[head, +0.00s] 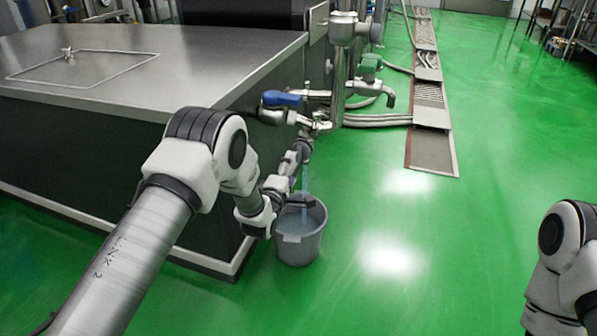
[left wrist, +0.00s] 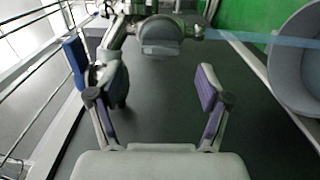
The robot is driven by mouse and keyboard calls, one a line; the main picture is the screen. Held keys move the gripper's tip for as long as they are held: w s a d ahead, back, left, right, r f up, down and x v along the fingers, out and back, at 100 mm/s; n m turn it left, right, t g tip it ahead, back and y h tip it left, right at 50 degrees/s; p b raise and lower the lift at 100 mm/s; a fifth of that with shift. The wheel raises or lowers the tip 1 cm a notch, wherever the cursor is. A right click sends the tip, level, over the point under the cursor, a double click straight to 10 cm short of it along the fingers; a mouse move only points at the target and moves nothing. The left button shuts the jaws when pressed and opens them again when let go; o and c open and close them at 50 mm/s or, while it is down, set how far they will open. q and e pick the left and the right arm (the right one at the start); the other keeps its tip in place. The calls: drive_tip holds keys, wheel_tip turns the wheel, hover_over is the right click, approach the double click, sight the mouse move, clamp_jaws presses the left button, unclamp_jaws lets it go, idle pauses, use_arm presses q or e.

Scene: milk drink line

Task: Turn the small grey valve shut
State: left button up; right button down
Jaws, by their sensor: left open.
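The small grey valve (left wrist: 160,36), a rounded grey piece on the outlet pipe, shows in the left wrist view just beyond my open fingertips and between their lines. The fingers do not visibly touch it. My left gripper (left wrist: 158,80) is open and empty, with purple-lined fingers apart. In the head view my left gripper (head: 296,180) is beside the outlet, above the bucket's rim, and partly hides the valve area. A stream of water (head: 305,180) runs from the outlet into the grey bucket (head: 296,247). My right gripper is out of view.
A blue-handled valve (head: 282,98) sits above the outlet, near my left arm. Its blue handle also shows in the left wrist view (left wrist: 75,62). A green-topped valve (head: 370,65) is farther back. The dark-sided steel tank (head: 120,160) stands at left. Green floor is clear at right.

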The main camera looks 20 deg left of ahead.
sight(298, 158)
use_arm(q)
drive_tip(key=w+b, duration=0.1)
drive_tip(key=w, duration=0.2)
drive_tip(key=w+b, duration=0.2)
drive_tip(key=w, duration=0.2)
drive_tip(key=shift+d+f, duration=0.1)
drive_tip(key=shift+f, duration=0.1)
drive_tip(key=shift+w+r, duration=0.2)
drive_tip(key=shift+w, duration=0.1)
drive_tip(key=c, duration=1)
